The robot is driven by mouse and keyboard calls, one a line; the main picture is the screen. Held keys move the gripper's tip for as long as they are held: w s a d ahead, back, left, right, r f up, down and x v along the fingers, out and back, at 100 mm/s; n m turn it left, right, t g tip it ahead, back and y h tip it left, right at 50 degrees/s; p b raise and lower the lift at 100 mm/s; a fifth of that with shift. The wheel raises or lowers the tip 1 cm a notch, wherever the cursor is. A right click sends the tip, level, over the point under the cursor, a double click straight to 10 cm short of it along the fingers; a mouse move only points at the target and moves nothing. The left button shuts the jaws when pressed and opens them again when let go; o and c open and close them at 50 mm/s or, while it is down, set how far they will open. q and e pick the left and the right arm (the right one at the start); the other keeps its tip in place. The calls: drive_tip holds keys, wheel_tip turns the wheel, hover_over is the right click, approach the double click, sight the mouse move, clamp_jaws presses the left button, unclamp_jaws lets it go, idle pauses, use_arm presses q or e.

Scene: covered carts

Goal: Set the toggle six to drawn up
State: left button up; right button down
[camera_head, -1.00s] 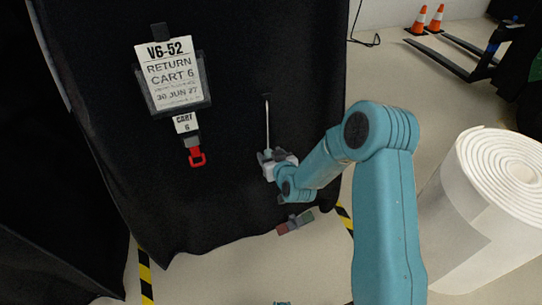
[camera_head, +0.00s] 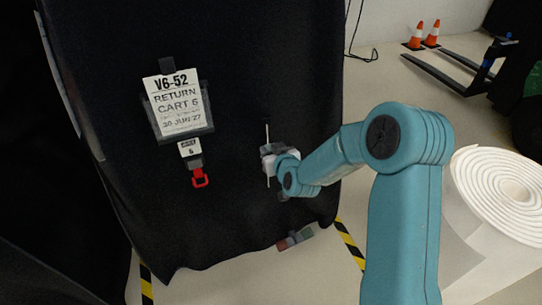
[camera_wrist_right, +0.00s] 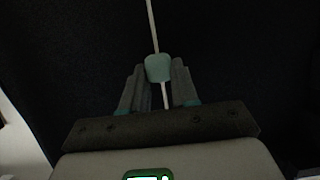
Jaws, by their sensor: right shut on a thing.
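Toggle six is a small teal block (camera_wrist_right: 158,68) on a thin white cord (camera_wrist_right: 153,25), seen in the right wrist view between my fingertips. My right gripper (camera_wrist_right: 156,82) is shut on it. In the head view my right gripper (camera_head: 266,157) is close to the black cover of cart 6 (camera_head: 238,90). The cord (camera_head: 267,133) shows a short length above the gripper and a tail hanging below it. The toggle itself is mostly hidden by the fingers there. My left gripper is not in view.
The cart 6 label (camera_head: 178,104) and a red pull (camera_head: 200,178) hang left of the cord. A red and green-grey piece (camera_head: 295,238) is at the cover's hem. A white foam roll (camera_head: 505,190) stands at right. Cones (camera_head: 424,34) and forks (camera_head: 445,72) are behind.

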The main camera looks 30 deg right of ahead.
drive_tip(key=c, duration=0.8)
unclamp_jaws()
drive_tip(key=shift+c, duration=0.2)
drive_tip(key=b+v, duration=0.7)
drive_tip(key=v, duration=0.9)
drive_tip(key=shift+s, duration=0.2)
drive_tip(key=shift+a, duration=0.1)
